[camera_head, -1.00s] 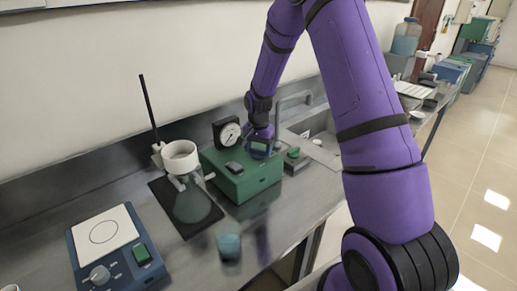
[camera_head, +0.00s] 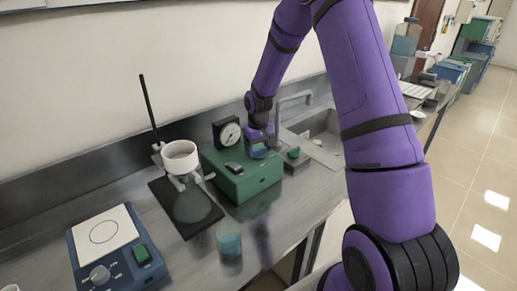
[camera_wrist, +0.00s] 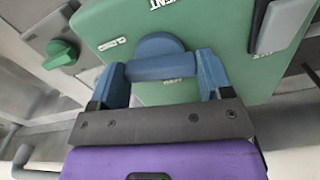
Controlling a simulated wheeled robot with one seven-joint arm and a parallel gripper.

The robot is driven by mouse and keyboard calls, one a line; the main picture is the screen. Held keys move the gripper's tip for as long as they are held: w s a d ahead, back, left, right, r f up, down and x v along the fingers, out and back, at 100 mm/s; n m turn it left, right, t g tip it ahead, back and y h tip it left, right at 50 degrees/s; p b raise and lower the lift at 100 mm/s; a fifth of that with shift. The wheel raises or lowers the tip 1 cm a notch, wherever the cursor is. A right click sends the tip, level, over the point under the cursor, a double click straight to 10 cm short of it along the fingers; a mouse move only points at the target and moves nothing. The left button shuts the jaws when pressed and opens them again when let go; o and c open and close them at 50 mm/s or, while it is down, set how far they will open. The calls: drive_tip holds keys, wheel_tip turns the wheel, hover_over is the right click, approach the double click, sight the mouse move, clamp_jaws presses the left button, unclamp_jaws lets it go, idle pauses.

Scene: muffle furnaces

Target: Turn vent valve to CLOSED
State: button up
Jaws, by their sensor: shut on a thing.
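The vent valve is a blue knob with a round hub and a bar handle (camera_wrist: 160,66), on top of a green box (camera_wrist: 205,25) marked VENT. In the wrist view the bar lies between the two blue fingers of my gripper (camera_wrist: 163,78), which are shut on it. In the head view my gripper (camera_head: 260,146) is at the back right of the green box (camera_head: 240,186), and the fingers partly hide the knob.
A flask with a white funnel (camera_head: 180,158) is at left, a beaker (camera_head: 229,247) in front, and a blue hotplate (camera_head: 118,260) at far left. A green knob (camera_head: 294,153) and the sink (camera_head: 322,130) are to the right.

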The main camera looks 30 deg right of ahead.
sight(258, 149)
drive_tip(key=shift+n, duration=1)
drive_tip(key=o, duration=0.9)
wheel_tip(258, 149, up, 11)
drive_tip(key=shift+f, duration=0.1)
idle(0.4)
